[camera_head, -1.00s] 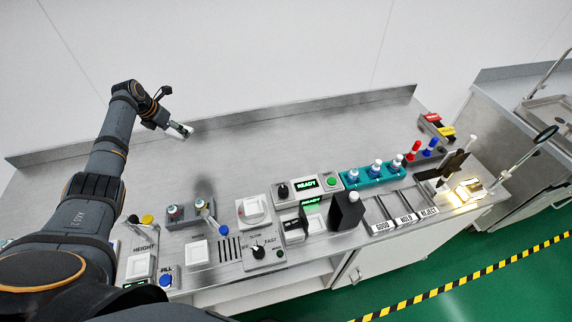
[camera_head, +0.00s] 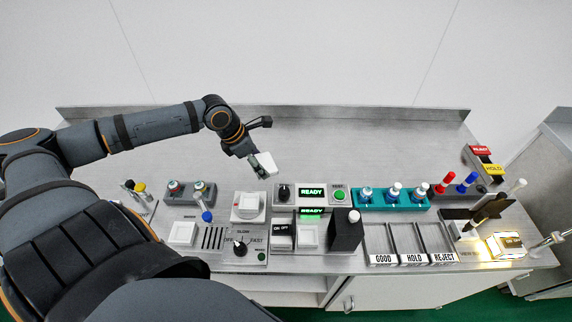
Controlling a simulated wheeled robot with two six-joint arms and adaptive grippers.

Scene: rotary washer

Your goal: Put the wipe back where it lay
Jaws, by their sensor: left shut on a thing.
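My left gripper (camera_head: 262,168) reaches in from the left over the back half of the bench. It is shut on the white wipe (camera_head: 268,160), a small pale piece at its fingertips. The fingers hide part of the wipe. The gripper is behind the white unit with a round top (camera_head: 248,206) and left of the READY display box (camera_head: 311,192). I cannot tell exactly how high the wipe is above the bench. My right gripper is not in view.
The steel bench (camera_head: 350,150) is bare along its back. A teal rack (camera_head: 391,203) with several capped vials stands right of the display. Trays marked GOOD, HOLD and REJECT (camera_head: 408,240) lie at the front right, beside a lit lamp box (camera_head: 503,245).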

